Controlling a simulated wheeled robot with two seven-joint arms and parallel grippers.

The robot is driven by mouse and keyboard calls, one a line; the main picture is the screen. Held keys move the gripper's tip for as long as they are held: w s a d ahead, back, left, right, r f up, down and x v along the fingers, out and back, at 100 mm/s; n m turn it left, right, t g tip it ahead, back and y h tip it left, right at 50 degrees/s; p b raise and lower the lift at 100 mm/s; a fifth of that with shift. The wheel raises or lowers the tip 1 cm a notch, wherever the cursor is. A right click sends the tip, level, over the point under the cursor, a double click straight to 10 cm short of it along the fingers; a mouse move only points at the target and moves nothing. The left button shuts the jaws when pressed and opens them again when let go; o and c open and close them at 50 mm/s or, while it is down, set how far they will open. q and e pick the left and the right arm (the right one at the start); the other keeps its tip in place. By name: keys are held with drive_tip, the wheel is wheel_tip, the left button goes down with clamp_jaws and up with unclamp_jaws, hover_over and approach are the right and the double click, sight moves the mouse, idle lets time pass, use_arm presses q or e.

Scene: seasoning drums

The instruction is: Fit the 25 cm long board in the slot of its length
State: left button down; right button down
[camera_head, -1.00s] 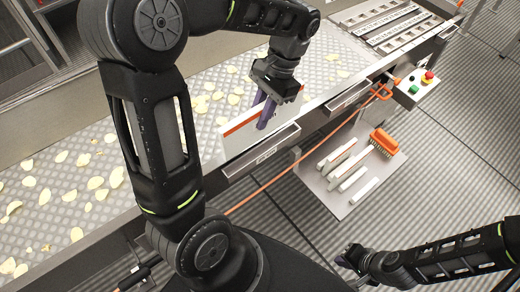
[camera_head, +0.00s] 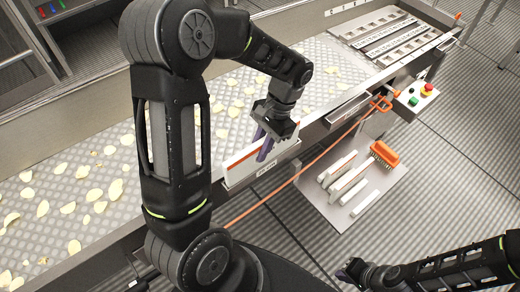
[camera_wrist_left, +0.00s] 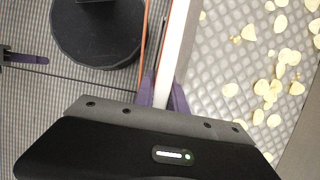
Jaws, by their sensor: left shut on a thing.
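The board (camera_head: 236,164), pale with an orange stripe, stands on edge at the near side of the conveyor. Its lower edge is at or in a labelled holder (camera_head: 266,169) there; how deep it sits I cannot tell. My left gripper (camera_head: 264,146) is shut on the board near its right end, purple fingers pointing down. In the left wrist view the pale board (camera_wrist_left: 178,45) runs up from between the fingers (camera_wrist_left: 163,95). My right gripper (camera_head: 352,272) is low at the bottom of the head view, away from the board; its opening is unclear.
Potato chips lie on the ridged conveyor (camera_head: 90,170). Another labelled holder (camera_head: 345,107) is further right along the rail. A low shelf (camera_head: 340,214) holds several pale bars (camera_head: 350,180) and an orange brush (camera_head: 384,154).

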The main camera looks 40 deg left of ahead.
use_arm(q)
drive_tip(key=shift+f, duration=0.4)
drive_tip(key=shift+f, duration=0.15)
drive_tip(key=c, duration=1.4)
unclamp_jaws()
drive_tip(key=shift+o, duration=0.2)
